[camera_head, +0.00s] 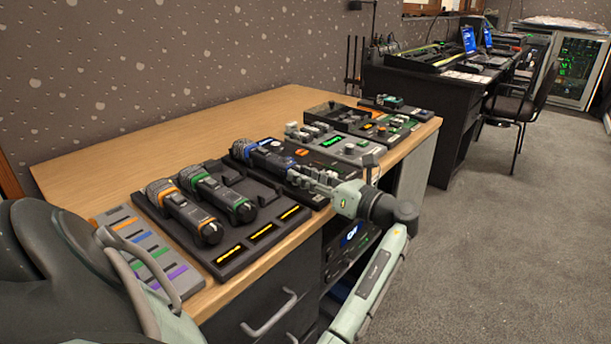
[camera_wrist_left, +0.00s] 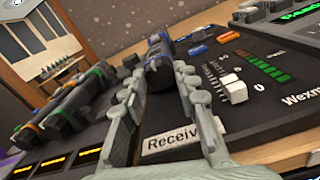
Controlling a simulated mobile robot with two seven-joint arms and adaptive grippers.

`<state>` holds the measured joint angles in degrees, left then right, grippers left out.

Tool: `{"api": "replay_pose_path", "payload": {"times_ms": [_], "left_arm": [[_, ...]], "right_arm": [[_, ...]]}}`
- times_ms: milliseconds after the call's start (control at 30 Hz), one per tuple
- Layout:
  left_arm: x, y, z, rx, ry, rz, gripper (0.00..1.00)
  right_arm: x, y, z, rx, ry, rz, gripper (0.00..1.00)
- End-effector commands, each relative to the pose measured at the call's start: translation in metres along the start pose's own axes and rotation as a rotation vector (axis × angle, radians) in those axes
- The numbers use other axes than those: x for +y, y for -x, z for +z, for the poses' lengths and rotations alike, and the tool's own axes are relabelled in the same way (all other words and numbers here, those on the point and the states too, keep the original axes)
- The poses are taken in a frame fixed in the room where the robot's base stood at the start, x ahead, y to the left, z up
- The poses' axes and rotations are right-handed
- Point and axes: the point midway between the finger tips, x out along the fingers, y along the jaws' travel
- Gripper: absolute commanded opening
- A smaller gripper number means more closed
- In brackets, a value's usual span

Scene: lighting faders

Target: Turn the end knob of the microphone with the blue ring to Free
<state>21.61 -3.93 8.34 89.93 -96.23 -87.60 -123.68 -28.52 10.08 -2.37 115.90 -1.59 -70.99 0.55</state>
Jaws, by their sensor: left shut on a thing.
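In the left wrist view the microphone (camera_wrist_left: 157,50) points away between the two fingers of my left gripper (camera_wrist_left: 157,78). The orange-ring microphone (camera_head: 180,210) and green-ring microphone (camera_head: 217,193) lie to the left in the tray. My right gripper is not in view.
A receiver panel (camera_wrist_left: 240,85) with a white fader stands just right of the gripper. More control panels (camera_head: 345,146) line the desk to the right. A color-striped panel (camera_head: 140,250) lies left of the tray. The back of the wooden desk (camera_head: 150,150) is clear.

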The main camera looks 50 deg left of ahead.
Motion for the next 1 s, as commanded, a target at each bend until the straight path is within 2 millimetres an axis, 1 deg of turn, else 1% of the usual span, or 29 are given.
{"api": "replay_pose_path", "payload": {"times_ms": [33, 133, 433, 700, 1000], "left_arm": [[0.001, 0.000, 0.001, 0.000, 0.017, 0.001, 0.01], [0.001, 0.000, 0.002, 0.000, 0.069, 0.001, 0.01], [0.001, -0.001, 0.001, 0.000, 0.291, 0.001, 0.01], [0.001, -0.001, 0.000, 0.000, 0.467, 0.001, 0.01], [0.001, -0.001, 0.000, 0.000, 0.570, 0.001, 0.01]], "right_arm": [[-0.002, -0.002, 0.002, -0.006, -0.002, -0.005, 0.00], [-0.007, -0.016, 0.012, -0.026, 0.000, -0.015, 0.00], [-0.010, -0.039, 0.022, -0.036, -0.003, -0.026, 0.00], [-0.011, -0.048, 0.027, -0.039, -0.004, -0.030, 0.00], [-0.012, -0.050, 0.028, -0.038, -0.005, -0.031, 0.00]]}}
